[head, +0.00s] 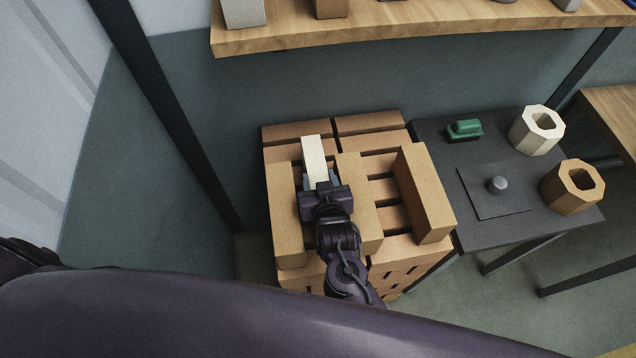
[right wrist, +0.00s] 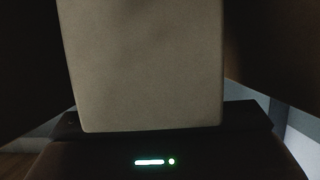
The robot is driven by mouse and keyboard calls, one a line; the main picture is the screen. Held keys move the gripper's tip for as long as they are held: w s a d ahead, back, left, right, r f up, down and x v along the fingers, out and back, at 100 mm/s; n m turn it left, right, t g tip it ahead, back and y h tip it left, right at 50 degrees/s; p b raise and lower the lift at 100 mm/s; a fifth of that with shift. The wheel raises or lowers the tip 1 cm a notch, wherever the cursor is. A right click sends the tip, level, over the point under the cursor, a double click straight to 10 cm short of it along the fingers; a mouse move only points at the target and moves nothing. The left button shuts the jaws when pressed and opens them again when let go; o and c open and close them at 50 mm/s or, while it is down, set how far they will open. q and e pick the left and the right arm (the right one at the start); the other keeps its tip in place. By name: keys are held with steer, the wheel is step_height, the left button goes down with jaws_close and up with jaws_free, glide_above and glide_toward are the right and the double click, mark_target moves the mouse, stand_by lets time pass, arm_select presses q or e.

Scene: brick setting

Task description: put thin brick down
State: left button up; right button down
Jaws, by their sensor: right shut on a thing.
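A thin cream brick (head: 314,157) is held in my right gripper (head: 322,184), over the stack of tan bricks. In the head view it lies between a long tan brick (head: 286,215) on the left and another long tan brick (head: 358,200) on the right. Whether it touches the surface below cannot be told. In the right wrist view the pale face of the held brick (right wrist: 145,65) fills the middle, and the fingertips are hidden. My left gripper is not in view.
A third long tan brick (head: 424,192) stands on the right of the brick stack (head: 395,250). A dark table (head: 520,215) beside it holds a green object (head: 464,130), a cream ring block (head: 536,130) and a brown ring block (head: 571,187). A wooden shelf (head: 420,28) hangs behind.

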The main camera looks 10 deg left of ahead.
steer(key=shift+w+a+r, duration=0.1)
steer(key=shift+r, duration=0.2)
step_height(320, 180, up, 9)
steer(key=p, duration=0.8)
steer(key=shift+f+p, duration=0.1)
steer(key=shift+p, duration=0.25)
step_height(320, 180, up, 11)
steer(key=d+f+m+h+b, duration=0.2)
steer(key=d+b, duration=0.5)
steer(key=d, duration=0.7)
steer(key=d+f+m+t+h+b, duration=0.1)
steer(key=d+b, duration=0.6)
steer(key=d, duration=0.7)
steer(key=shift+w+d+f+m+h, duration=0.15)
steer(key=shift+d+f+m+h, duration=0.1)
steer(key=shift+f+m+h, duration=0.8)
steer(key=shift+n, duration=0.25)
